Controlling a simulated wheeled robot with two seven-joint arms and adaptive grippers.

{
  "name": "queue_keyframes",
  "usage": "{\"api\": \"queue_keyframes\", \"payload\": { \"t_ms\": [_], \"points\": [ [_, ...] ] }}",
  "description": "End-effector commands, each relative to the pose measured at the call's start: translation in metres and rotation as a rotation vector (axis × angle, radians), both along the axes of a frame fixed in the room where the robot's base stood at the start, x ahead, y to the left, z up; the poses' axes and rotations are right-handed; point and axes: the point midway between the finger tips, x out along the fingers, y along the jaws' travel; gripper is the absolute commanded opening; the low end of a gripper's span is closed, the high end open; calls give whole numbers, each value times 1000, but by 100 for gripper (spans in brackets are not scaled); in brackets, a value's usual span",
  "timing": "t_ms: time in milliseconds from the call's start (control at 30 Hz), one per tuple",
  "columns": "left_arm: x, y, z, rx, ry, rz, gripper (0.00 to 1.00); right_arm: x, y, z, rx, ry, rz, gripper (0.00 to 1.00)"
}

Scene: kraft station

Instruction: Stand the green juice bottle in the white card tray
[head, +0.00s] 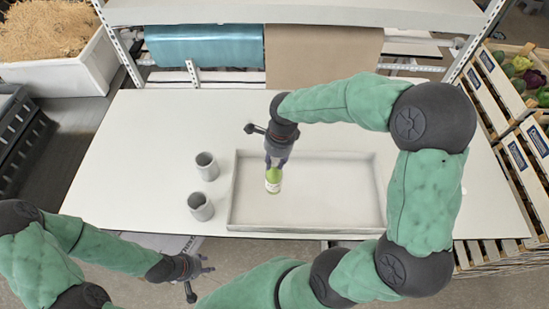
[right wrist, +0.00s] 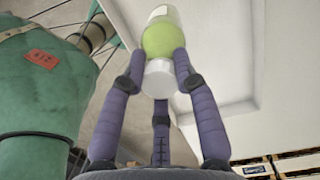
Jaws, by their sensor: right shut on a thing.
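The green juice bottle (head: 273,182) is upright within the left part of the white card tray (head: 310,228) in the head view. I cannot tell whether its base touches the tray floor. My right gripper (head: 276,162) comes down from above and is shut on the bottle's upper part. In the right wrist view its fingers (right wrist: 160,70) close around the green bottle (right wrist: 160,38), with the white cap between them. My left gripper (head: 207,264) is empty with fingers spread, off the table's front edge, apart from the tray.
Two grey cups (head: 207,167) (head: 201,207) stand on the white table (head: 130,165) left of the tray. A shelf with a teal roll (head: 205,45) and a brown paper roll (head: 320,55) is behind. Wooden crates (head: 510,140) stand at the right. The rest of the tray is bare.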

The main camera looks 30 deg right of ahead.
Motion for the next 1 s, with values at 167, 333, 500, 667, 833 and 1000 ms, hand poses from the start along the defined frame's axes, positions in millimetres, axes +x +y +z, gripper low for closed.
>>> {"api": "queue_keyframes", "payload": {
  "t_ms": [167,333,500,667,833,1000],
  "points": [
    [0,0,-5,0,0,0,40,1,0,-7,0,-3,-1,0],
    [0,0,-5,0,-1,0,40,1,0,-7,0,-3,-1,0],
    [0,0,-5,0,-1,0,40,1,0,-7,0,-3,-1,0],
    [0,0,-7,0,-1,0,40,1,0,-9,0,-3,0,0],
    [0,0,-11,0,-1,0,40,1,0,-14,-1,-2,0,0],
    [0,0,-18,0,-1,0,40,1,0,-22,-3,-1,0,0]
  ]
}}
